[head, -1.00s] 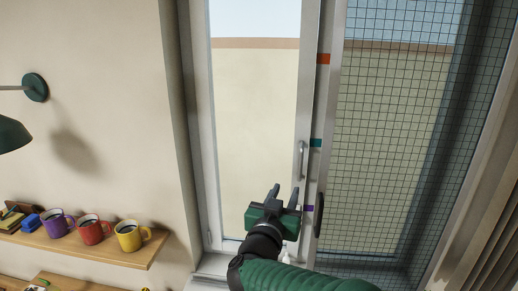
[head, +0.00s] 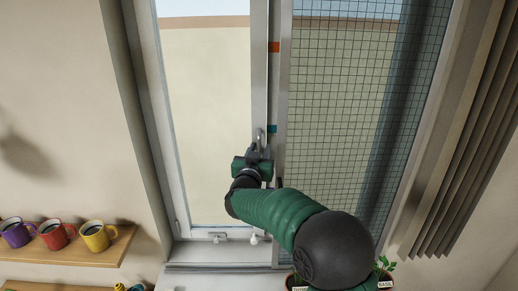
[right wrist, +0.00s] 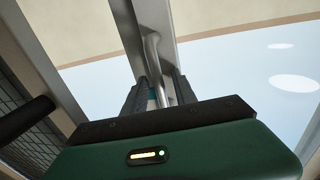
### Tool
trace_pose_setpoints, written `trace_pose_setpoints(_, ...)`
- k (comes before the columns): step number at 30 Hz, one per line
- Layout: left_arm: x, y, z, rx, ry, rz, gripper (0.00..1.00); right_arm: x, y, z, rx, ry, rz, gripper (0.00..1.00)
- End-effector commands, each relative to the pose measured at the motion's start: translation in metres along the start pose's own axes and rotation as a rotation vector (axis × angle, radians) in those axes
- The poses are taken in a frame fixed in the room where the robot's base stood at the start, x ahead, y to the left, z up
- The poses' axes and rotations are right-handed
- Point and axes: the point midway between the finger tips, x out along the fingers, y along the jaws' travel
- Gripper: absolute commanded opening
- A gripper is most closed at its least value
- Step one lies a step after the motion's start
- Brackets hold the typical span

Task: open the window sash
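The window sash (head: 260,70) is the pale-framed pane left of a mesh screen (head: 340,110). Its silver bar handle (head: 259,134) is upright on the sash's right stile, and it also shows in the right wrist view (right wrist: 154,58). My right gripper (head: 255,151) is at the handle's lower part. In the right wrist view its two dark fingers (right wrist: 160,88) stand on either side of the bar. A teal patch shows through the gap on the bar's left, so the fingers look open around it. My left gripper is not in view.
Orange (head: 274,47) and teal (head: 271,128) marks sit on the frame. A small latch-like fitting (head: 217,237) is at the sash bottom. A shelf (head: 70,252) with mugs is at left. A potted plant (head: 384,266) stands near the sill, beside my right arm.

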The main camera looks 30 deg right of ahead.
Motion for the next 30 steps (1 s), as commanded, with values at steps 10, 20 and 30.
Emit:
trace_pose_setpoints(10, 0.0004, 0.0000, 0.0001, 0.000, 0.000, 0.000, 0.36, -0.0004, -0.0003, 0.0003, 0.000, 0.000, 0.000, 0.06)
trace_pose_setpoints(20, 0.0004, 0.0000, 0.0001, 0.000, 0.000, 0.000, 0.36, -0.0006, -0.0006, 0.0002, 0.000, 0.000, -0.001, 0.00)
trace_pose_setpoints(30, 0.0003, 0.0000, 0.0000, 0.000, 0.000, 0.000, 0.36, -0.0007, -0.0007, 0.0001, 0.000, 0.000, -0.001, 0.00)
